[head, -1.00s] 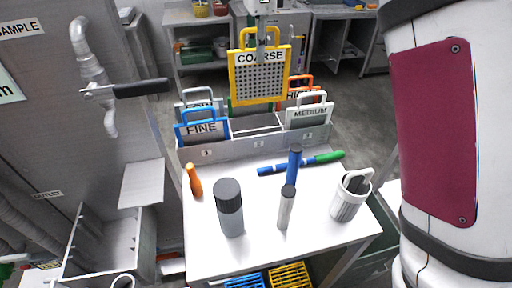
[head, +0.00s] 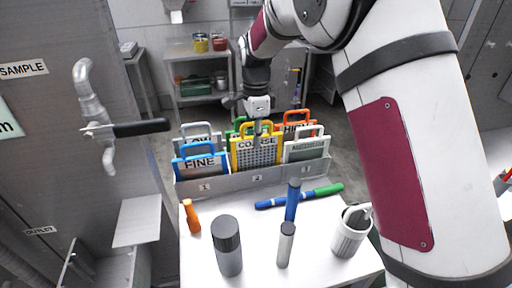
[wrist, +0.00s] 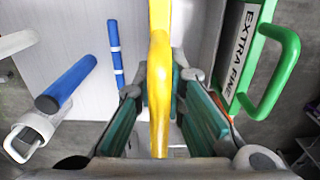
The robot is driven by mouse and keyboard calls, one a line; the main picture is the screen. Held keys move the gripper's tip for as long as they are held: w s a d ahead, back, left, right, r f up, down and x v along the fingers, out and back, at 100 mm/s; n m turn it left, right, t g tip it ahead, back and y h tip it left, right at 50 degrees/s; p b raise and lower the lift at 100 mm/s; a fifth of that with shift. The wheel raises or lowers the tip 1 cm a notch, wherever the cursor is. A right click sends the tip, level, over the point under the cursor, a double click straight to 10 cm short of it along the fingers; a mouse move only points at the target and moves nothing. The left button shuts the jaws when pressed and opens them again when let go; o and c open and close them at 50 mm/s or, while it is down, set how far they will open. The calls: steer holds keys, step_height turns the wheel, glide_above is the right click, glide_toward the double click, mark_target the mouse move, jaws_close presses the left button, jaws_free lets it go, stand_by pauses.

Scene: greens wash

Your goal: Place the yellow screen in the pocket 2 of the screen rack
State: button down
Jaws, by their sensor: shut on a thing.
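The yellow screen (head: 256,152), marked COARSE, is upright in the middle of the screen rack (head: 230,184), above label 2. Its lower edge is hidden behind the rack's front wall, so I cannot tell whether it touches the bottom. My gripper (head: 257,128) is shut on the yellow screen's top handle; in the wrist view the yellow handle (wrist: 160,85) runs between the fingers. The blue FINE screen (head: 200,163) stands in pocket 1, to the left. The white MEDIUM screen (head: 306,150) stands in pocket 3, to the right.
Behind are a grey screen (head: 198,140), a green EXTRA FINE screen (wrist: 243,50) and an orange screen (head: 296,128).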

steer(key=shift+f, duration=1.9)
steer(key=c, duration=1.7)
jaws_free()
steer(key=shift+f, duration=0.1)
steer(key=shift+o, duration=0.2)
step_height(320, 180, up, 12)
steer(key=shift+r+b, duration=0.2)
steer(key=shift+b, duration=0.35)
